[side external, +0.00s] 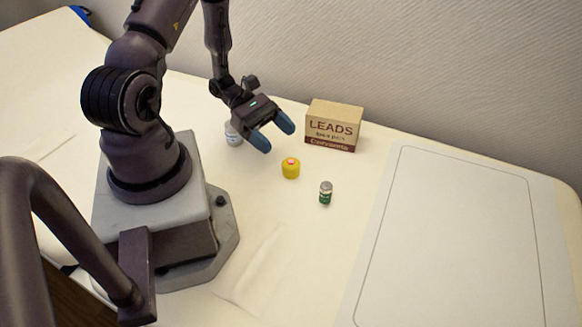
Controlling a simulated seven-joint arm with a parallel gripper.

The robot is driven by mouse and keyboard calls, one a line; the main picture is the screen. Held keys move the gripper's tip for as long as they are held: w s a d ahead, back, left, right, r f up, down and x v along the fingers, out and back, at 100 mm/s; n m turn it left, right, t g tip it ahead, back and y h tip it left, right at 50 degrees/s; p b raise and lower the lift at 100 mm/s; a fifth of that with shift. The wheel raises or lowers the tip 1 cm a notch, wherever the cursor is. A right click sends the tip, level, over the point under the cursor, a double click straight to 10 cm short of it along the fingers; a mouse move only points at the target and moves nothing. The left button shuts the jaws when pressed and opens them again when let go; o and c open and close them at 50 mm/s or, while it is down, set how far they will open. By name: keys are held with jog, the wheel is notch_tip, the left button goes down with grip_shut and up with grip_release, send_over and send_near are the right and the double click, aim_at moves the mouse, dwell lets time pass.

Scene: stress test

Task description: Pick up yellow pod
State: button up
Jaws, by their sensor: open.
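The pod appears apart from the fingers. How high the fingertips are above the table is hard to tell.
A cardboard box (333,126) marked LEADS stands behind and right of the pod. A small green-labelled vial (325,193) is to its front right. A white container (232,135) is partly hidden behind my gripper. An outlined white mat (455,240) lies bare at right.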

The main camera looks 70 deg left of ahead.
aim_at(286, 160)
notch_tip(286, 160, down, 5)
jog(key=shift+r, duration=0.2)
jog(key=x, duration=0.5)
jog(key=c, duration=1)
